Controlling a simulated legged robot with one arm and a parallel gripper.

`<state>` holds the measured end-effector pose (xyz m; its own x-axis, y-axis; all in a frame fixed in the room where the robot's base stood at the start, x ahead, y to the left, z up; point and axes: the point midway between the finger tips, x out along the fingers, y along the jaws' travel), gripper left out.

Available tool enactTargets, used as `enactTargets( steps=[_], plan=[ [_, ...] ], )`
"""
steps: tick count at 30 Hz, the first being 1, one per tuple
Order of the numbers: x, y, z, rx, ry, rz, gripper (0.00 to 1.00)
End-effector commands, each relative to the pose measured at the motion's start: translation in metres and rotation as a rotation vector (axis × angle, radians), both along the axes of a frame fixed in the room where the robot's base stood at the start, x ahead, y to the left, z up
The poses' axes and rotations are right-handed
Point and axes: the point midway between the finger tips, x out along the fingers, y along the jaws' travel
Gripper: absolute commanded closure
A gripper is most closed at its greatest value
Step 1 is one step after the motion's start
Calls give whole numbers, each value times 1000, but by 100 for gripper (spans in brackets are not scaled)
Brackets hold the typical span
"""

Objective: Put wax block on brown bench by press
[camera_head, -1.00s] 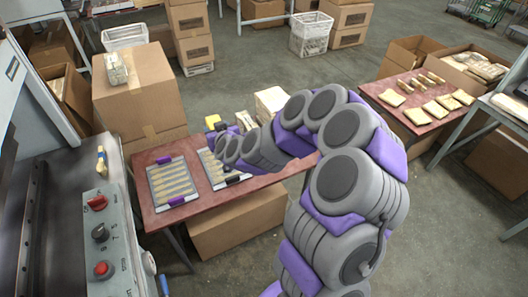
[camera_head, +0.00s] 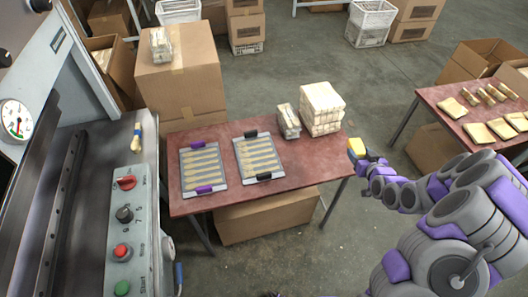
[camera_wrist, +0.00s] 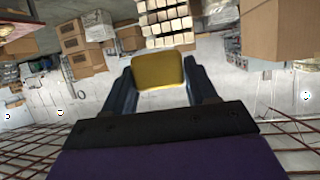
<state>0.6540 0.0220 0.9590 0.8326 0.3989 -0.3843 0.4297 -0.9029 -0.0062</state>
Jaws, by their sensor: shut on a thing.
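My gripper (camera_head: 364,158) is at the right end of the near red-brown bench (camera_head: 300,174), just off its right edge. It is shut on a yellow wax block (camera_head: 356,146). The block also shows between the two fingers in the wrist view (camera_wrist: 158,71). The press (camera_head: 75,170) stands at the left, with a gauge and a control panel (camera_head: 123,230). The bench is beside the press. Two trays of wooden spoons, one with purple clips (camera_head: 203,168) and one with black clips (camera_head: 257,157), lie on the bench.
Bundled spoon stacks (camera_head: 322,108) and a smaller pack (camera_head: 288,121) stand at the bench's back right. A large carton (camera_head: 182,85) is behind the bench. A second red-brown bench (camera_head: 440,98) with wooden pieces is at the right. Floor between the benches is open.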

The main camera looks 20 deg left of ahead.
Motion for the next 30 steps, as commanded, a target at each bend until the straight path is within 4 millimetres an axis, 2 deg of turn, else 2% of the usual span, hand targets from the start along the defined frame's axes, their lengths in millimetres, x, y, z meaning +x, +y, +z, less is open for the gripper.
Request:
enactTargets(
  steps=[1, 5, 9, 13, 18, 20, 22, 30],
  plan=[
    [-8, 11, -21, -5, 7, 56, 77],
    [-33, 49, -61, -8, 9, 207, 77],
    [-73, 93, -101, -14, 8, 376, 77],
    [-106, 117, -125, -12, 4, 493, 77],
    [-128, 124, -136, -4, -4, 565, 77],
    [-127, 125, -137, 0, -8, 577, 77],
    [-117, 126, -138, -1, -13, 580, 77],
    [-57, 151, -147, -12, -8, 580, 77]
  ],
)
